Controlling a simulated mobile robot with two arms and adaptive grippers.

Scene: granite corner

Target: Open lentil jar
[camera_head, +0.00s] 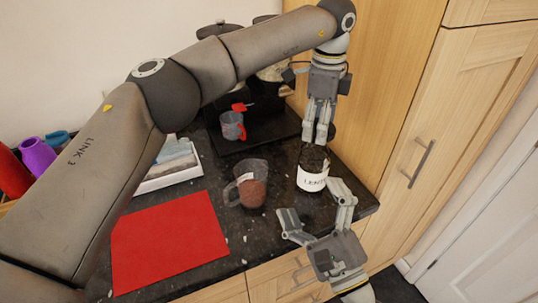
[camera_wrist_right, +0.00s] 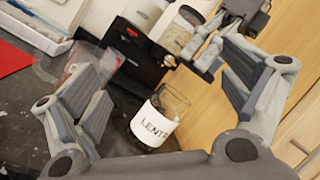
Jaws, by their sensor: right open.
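The lentil jar (camera_head: 312,182) is clear glass with a white label and stands upright near the counter's right end. It also shows in the right wrist view (camera_wrist_right: 156,127), label facing the camera. Its top looks dark from above; I cannot make out a lid on it for certain.
A clear measuring jug (camera_head: 252,192) with brown contents stands left of the jar. A cup with a red handle (camera_head: 232,126) is behind it. A red mat (camera_head: 168,242) lies at front left. Wooden cabinets (camera_head: 420,150) close off the right side. A white tray (camera_head: 172,178) is at left.

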